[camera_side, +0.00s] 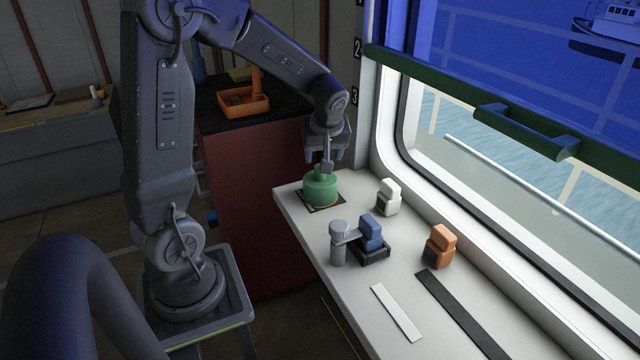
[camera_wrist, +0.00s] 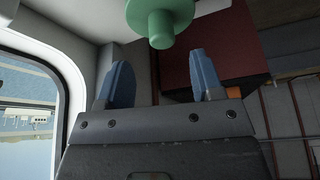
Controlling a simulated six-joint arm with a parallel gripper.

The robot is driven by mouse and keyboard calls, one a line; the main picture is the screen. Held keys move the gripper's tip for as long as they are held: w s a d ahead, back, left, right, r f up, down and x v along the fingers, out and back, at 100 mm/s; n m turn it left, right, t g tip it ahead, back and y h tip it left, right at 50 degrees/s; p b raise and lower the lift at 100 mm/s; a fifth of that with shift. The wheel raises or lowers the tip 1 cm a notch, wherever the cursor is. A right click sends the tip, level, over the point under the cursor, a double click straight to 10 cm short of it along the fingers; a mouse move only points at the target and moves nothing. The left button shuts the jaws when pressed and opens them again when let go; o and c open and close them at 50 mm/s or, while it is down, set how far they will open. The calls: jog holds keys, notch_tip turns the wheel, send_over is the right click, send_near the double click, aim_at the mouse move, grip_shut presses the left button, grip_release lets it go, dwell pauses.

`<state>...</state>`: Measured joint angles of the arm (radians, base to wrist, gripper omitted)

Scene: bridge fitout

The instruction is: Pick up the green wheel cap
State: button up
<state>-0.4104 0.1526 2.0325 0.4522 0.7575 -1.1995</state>
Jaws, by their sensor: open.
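The green wheel cap (camera_side: 320,188) sits on a dark square pad (camera_side: 334,207) at the far left end of the white counter (camera_side: 300,207). It is round with a narrower knob on top. My gripper (camera_side: 322,165) is just above it in the side view. In the wrist view the green wheel cap (camera_wrist: 160,18) shows at the top, its knob facing the camera. The two blue fingers of my gripper (camera_wrist: 160,78) are spread apart, with nothing between them. The cap lies beyond the fingertips, roughly centred between them.
A white-and-grey block (camera_side: 388,197), a blue block (camera_side: 370,232) beside a grey post (camera_side: 338,242), and an orange block (camera_side: 440,246) stand on the counter. A white strip (camera_side: 396,312) and a black strip (camera_side: 458,312) lie nearer. A window (camera_side: 530,190) borders the right.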

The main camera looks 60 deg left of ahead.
aim_at(320, 181)
jog(key=shift+x, duration=2.85)
jog(key=shift+s+a, duration=0.1)
jog(key=shift+s, duration=0.05)
grip_shut()
